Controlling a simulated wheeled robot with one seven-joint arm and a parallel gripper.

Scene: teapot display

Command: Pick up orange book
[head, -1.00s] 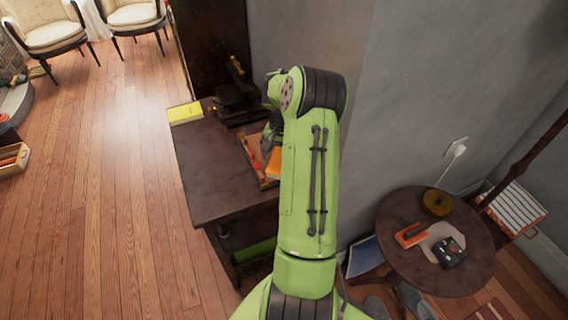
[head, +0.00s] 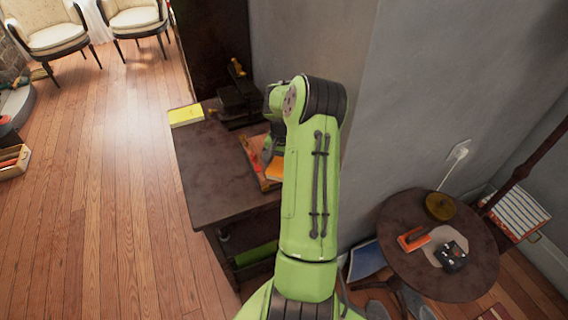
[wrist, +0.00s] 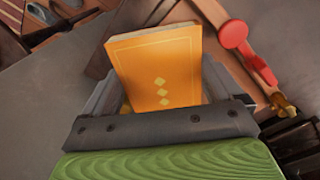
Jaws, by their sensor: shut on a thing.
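The orange book (wrist: 156,68) stands up between the jaws of my gripper (wrist: 160,92) in the wrist view. Its cover carries small yellow diamonds. My gripper is shut on it. In the head view a part of the orange book (head: 274,168) shows beside my green arm, above the dark desk (head: 222,190). The arm hides most of my gripper there. I cannot tell how far the book is above the desk.
A wooden tray (head: 250,155) with a red item (wrist: 234,35) lies close by. A yellow book (head: 186,115) lies at the desk's left corner. Dark objects (head: 238,95) stand at the back against the wall. A round table (head: 440,285) stands at the right. The desk's front is clear.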

